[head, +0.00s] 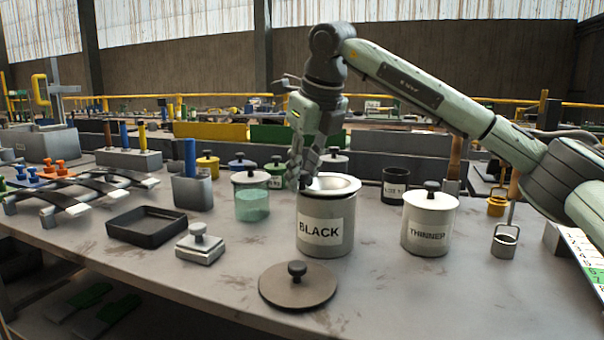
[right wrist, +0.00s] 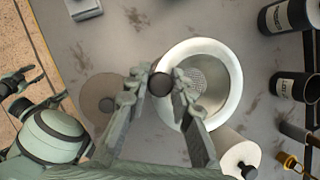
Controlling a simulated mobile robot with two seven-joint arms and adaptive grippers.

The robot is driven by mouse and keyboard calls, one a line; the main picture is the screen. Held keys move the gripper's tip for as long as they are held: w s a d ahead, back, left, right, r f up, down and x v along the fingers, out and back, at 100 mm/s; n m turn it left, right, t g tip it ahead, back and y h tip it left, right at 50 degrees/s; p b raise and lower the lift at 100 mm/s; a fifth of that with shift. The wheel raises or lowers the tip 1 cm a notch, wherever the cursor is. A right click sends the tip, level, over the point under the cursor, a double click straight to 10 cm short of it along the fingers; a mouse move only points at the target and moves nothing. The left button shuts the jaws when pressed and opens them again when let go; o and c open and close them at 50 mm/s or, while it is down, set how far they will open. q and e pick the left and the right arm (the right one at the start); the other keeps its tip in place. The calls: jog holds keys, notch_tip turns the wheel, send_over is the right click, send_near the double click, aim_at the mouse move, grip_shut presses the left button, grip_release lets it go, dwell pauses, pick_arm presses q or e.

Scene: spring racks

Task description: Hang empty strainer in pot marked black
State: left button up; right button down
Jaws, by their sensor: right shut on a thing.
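The pot marked BLACK (head: 326,232) stands on the bench in the head view. The strainer (head: 341,187) has a wide pale rim and is at the pot's mouth, about level. In the right wrist view, the strainer (right wrist: 234,80) shows an empty mesh bowl. My right gripper (head: 303,180) is above the pot's left rim. In the right wrist view it (right wrist: 160,88) is shut on the strainer's dark knob. I cannot tell if the rim fully rests on the pot. My left gripper (right wrist: 22,80) shows small at the left of that view; its jaws are unclear.
A dark lid (head: 318,287) lies in front of the pot. The THINNER pot (head: 429,229) stands to the right, a translucent green jar (head: 253,204) to the left. A black tray (head: 133,236) and a small metal block (head: 200,252) lie further left.

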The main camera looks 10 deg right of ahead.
jog(key=shift+f+b, duration=0.4)
jog(key=shift+f, duration=0.2)
dwell(0.3)
jog(key=c, duration=0.8)
grip_release()
jog(key=shift+o, duration=0.2)
jog(key=shift+r, duration=0.1)
jog(key=shift+r+p, duration=2)
jog(key=shift+r, duration=1.45)
